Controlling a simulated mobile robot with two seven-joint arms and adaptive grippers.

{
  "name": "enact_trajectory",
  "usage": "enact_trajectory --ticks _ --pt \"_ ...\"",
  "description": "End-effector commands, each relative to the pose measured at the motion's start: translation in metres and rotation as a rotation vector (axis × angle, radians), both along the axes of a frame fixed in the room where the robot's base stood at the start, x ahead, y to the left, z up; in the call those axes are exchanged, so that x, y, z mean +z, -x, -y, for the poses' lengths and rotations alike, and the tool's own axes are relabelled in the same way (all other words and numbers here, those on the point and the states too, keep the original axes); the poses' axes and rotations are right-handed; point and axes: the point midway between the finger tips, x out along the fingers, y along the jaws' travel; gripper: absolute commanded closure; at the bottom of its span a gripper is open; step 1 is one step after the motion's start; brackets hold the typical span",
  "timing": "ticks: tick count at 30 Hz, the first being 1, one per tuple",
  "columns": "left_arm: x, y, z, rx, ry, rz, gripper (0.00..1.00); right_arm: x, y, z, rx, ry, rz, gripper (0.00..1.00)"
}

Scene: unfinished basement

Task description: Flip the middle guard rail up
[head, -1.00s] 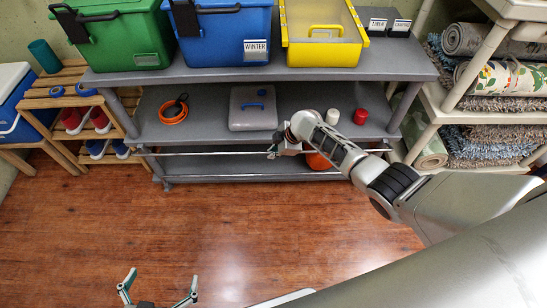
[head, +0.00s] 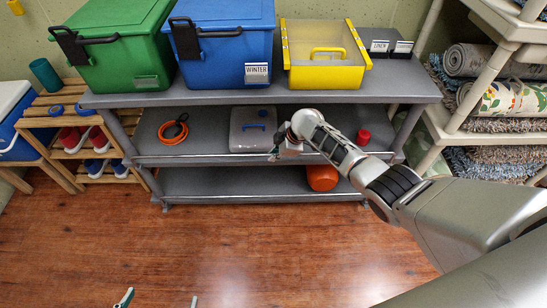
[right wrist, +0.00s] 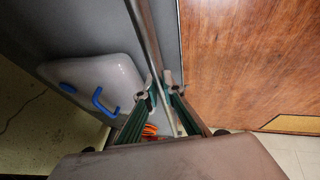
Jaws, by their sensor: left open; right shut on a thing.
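The middle guard rail (head: 205,157) is a thin grey bar along the front edge of the grey rack's middle shelf (head: 205,143). In the head view it lies close to that edge, level with it or slightly above. My right gripper (head: 277,153) is shut on the rail near its middle. In the right wrist view the rail (right wrist: 151,42) passes between the two fingers of the right gripper (right wrist: 162,80). My left gripper (head: 160,300) is open and empty over the floor at the bottom edge of the head view; only its fingertips show.
The middle shelf holds an orange coil (head: 172,133), a grey case (head: 250,138) and a red can (head: 363,137). An orange object (head: 322,178) lies on the bottom shelf. Green (head: 120,50), blue (head: 225,50) and yellow (head: 325,75) bins stand on top. The front floor is clear.

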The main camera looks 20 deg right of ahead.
Motion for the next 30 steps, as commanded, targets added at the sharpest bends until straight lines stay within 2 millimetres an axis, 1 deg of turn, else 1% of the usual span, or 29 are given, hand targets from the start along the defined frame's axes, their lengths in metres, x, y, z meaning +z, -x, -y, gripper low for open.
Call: enact_trajectory --ticks 4,23,24,26,30 --pt "0.0024 -0.0021 0.0003 -0.001 0.001 0.006 0.00 -0.0004 -0.0019 -0.0007 0.001 -0.001 -0.002 1.00" --pt "0.0002 -0.0016 0.0022 0.009 0.010 0.001 0.00 -0.0001 -0.0040 -0.0002 0.002 -0.001 -0.001 1.00" --pt "0.0002 -0.0016 0.0022 0.010 0.009 0.001 0.00 -0.0001 -0.0040 -0.0001 0.002 -0.001 -0.001 0.91" --pt "0.0002 -0.0016 0.0022 0.010 0.009 0.001 0.00 -0.0001 -0.0040 -0.0001 0.002 -0.001 -0.001 0.75" --pt "0.0001 -0.0016 0.0020 0.010 0.009 0.001 0.00 -0.0002 -0.0038 0.0001 0.002 -0.001 -0.001 0.75"
